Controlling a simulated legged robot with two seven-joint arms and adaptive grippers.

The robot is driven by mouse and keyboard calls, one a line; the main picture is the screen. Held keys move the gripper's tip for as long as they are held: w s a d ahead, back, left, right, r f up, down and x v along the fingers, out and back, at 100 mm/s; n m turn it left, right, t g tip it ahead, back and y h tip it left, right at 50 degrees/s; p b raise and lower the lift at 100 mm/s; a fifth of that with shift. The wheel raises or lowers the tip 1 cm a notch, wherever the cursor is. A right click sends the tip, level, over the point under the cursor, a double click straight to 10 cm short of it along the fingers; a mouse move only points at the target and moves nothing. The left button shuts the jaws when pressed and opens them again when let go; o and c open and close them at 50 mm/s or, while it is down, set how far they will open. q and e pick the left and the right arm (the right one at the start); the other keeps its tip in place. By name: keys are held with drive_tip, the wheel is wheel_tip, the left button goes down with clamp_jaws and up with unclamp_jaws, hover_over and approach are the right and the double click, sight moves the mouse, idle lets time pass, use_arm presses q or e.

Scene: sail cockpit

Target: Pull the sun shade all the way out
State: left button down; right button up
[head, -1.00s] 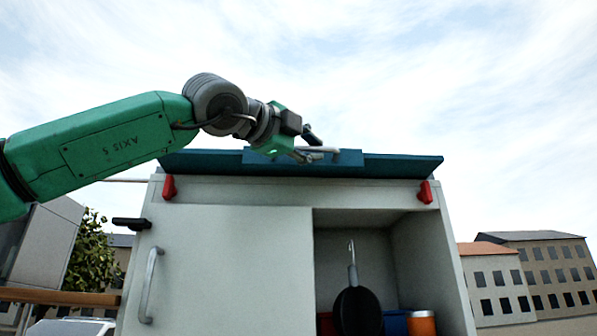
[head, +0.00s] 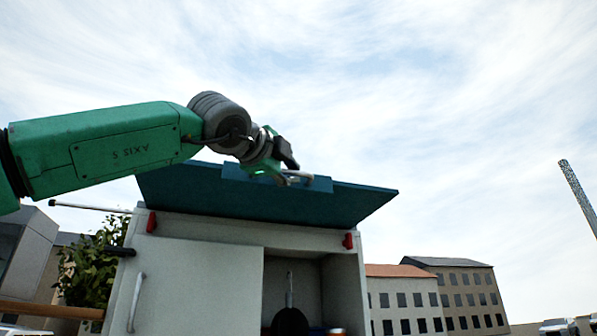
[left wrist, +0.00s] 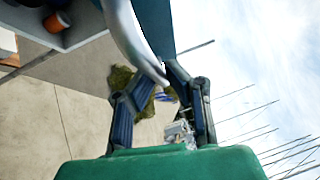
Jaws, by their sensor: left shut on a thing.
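The sun shade (head: 260,195) is a teal-blue panel sticking out over the top of a pale cabinet, its underside showing in the head view. A pale grey handle (head: 301,177) is on the shade's front edge. My left gripper (head: 288,178) is at this handle. In the left wrist view the two dark fingers (left wrist: 163,82) close on the pale curved handle (left wrist: 132,35), with a strip of the blue shade (left wrist: 156,25) beside it. The left gripper is shut on the handle. My right gripper is in neither view.
The cabinet (head: 195,285) has a sliding door with a handle (head: 136,303) and an open compartment holding a dark pan (head: 289,321). Red clips (head: 151,222) sit at its upper corners. A white rod (head: 88,207) sticks out at left. Open sky lies above.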

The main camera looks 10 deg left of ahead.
use_arm(q)
drive_tip(key=shift+w+a, duration=0.15)
drive_tip(key=shift+a, duration=0.2)
drive_tip(key=c, duration=1.6)
unclamp_jaws()
drive_tip(key=shift+a, duration=0.15)
drive_tip(key=shift+s+a, duration=0.25)
drive_tip(key=shift+a, duration=0.4)
drive_tip(key=d+v, duration=0.1)
drive_tip(key=v, duration=1)
drive_tip(key=shift+s, duration=0.4)
